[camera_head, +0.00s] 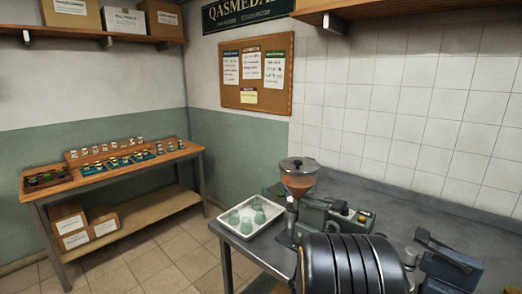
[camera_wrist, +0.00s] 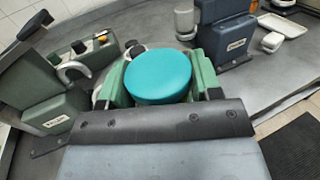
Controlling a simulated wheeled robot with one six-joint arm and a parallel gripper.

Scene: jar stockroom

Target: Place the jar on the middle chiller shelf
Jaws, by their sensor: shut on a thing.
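In the wrist view a jar with a round teal lid (camera_wrist: 158,77) sits between the green fingers of my gripper (camera_wrist: 158,82), which is shut on it. The lid faces the camera and hides the jar's body. I cannot tell how far the jar is above the grey counter. In the head view my dark arm fills the bottom, and neither the jar nor the gripper can be made out there. No chiller or middle chiller shelf shows in either view.
A grey counter (camera_head: 400,205) runs along the tiled wall. It holds a machine with a brown hopper (camera_head: 298,184), a white tray (camera_head: 232,232) of green pieces and a blue-grey machine (camera_head: 450,268). A wooden table (camera_head: 110,172) with small jars stands left; tiled floor (camera_head: 150,262) lies between.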

